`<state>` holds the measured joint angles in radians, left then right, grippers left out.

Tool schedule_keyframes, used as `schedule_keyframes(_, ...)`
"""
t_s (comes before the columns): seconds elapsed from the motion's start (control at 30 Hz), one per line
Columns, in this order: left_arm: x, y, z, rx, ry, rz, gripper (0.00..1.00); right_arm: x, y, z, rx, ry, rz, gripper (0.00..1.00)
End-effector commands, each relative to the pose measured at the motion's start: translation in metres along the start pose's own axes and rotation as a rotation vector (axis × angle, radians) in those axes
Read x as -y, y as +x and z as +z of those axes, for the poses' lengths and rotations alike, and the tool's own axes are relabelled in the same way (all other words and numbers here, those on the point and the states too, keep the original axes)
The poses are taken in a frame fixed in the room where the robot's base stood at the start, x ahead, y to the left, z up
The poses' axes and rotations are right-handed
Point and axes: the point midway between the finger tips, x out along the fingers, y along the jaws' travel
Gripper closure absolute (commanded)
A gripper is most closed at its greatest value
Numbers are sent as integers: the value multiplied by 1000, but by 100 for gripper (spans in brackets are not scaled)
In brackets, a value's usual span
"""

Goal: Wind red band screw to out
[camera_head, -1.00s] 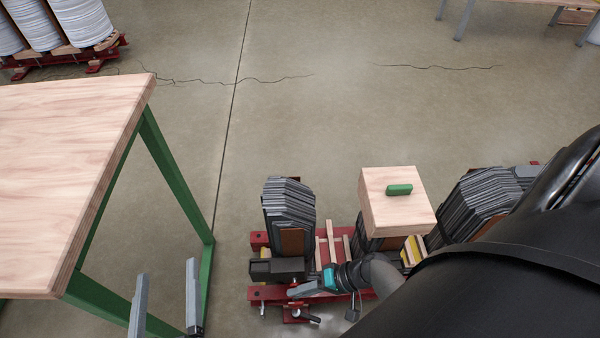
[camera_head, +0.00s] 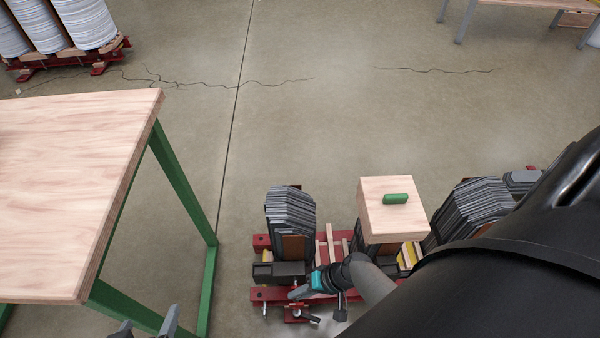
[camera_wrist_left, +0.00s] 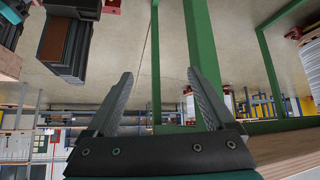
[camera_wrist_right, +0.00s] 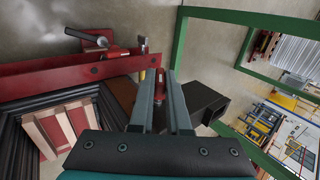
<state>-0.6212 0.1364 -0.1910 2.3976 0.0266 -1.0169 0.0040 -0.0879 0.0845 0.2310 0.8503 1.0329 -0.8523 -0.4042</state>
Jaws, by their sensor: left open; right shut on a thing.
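The red clamp frame (camera_head: 262,294) stands on the floor with stacks of grey core sheets in it. In the right wrist view its red beam (camera_wrist_right: 70,76) runs across the left. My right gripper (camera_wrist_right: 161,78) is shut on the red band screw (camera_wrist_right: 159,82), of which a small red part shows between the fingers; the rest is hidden. In the head view this right gripper (camera_head: 298,293) is at the frame's front beam. My left gripper (camera_head: 145,329) is open and empty at the bottom edge, also seen in the left wrist view (camera_wrist_left: 159,78).
A wooden table (camera_head: 80,180) with green legs (camera_head: 183,180) stands left of the frame, close to my left gripper. A dark box (camera_wrist_right: 205,100) lies beside the right fingers.

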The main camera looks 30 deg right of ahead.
Motion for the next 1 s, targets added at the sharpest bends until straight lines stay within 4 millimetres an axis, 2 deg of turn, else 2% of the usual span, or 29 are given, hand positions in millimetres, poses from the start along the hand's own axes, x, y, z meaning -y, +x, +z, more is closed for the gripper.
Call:
schedule_keyframes(0.37, 32, -44, 25, 322, -22, -91, 12, 4, -2, -2, -3, -1, 122, 100)
schedule_keyframes(0.6, 32, -22, 42, 360, -21, -85, 12, 5, -2, -2, -4, -2, 204, 100)
schedule_keyframes(1.0, 32, 6, 72, 416, -22, -80, 12, 9, -1, -3, -5, -4, 383, 100)
